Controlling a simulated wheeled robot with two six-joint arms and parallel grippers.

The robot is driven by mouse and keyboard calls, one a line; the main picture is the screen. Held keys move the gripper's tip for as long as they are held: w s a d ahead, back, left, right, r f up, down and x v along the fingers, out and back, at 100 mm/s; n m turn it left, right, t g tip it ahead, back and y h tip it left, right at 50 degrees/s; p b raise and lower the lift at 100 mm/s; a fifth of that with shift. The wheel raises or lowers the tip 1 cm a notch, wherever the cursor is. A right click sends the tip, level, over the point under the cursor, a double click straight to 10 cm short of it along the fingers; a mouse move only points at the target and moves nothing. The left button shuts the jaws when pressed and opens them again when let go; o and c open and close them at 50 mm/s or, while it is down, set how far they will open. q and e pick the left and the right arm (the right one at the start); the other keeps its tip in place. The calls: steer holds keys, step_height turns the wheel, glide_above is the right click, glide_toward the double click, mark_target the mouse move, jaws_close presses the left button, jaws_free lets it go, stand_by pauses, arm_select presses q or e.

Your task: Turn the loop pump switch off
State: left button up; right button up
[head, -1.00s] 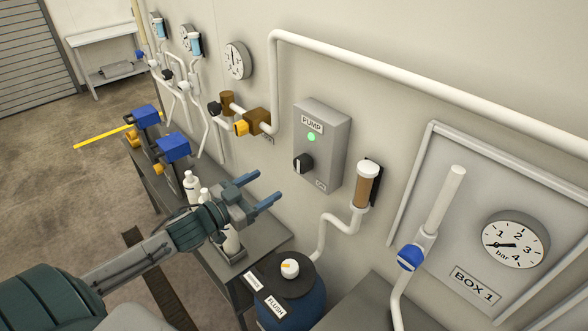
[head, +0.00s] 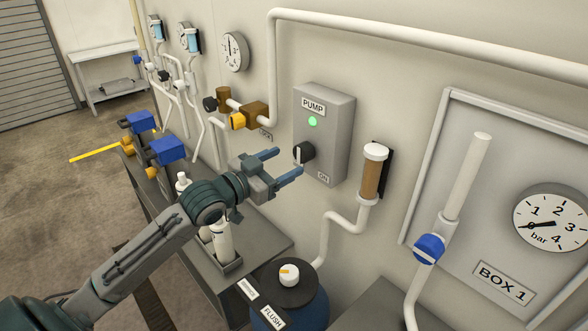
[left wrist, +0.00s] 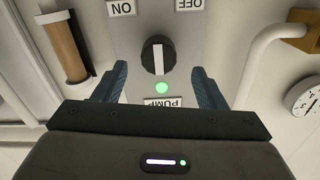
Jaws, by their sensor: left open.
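The grey pump box (head: 340,130) is on the wall, with a PUMP label and a lit green lamp (head: 313,122). Its black switch knob (head: 306,152) has a white pointer line, upright in the left wrist view (left wrist: 153,55). That view is upside down: the ON label (left wrist: 121,8) is at left, the OFF label (left wrist: 190,5) at right. My left gripper (head: 289,163) is open and empty in front of the box. In the wrist view its fingers stand either side of the knob's line, apart from it. My right gripper is not in view.
A brown-filled cartridge (head: 373,172) hangs right of the box. A brass valve (head: 252,115) and white pipe are to its left and above. Below stand white bottles (head: 222,240) on a bench and a blue tank with a FLUSH label (head: 272,317).

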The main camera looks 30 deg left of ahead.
mark_target(299, 155)
arm_select(q)
steer(key=b+x, duration=0.1)
steer(key=x, duration=0.1)
steer(key=shift+w+d, duration=0.15)
steer(key=shift+w, duration=0.2)
steer(key=shift+w+d+b, duration=0.3)
steer(key=shift+w, duration=0.3)
steer(key=c, duration=1)
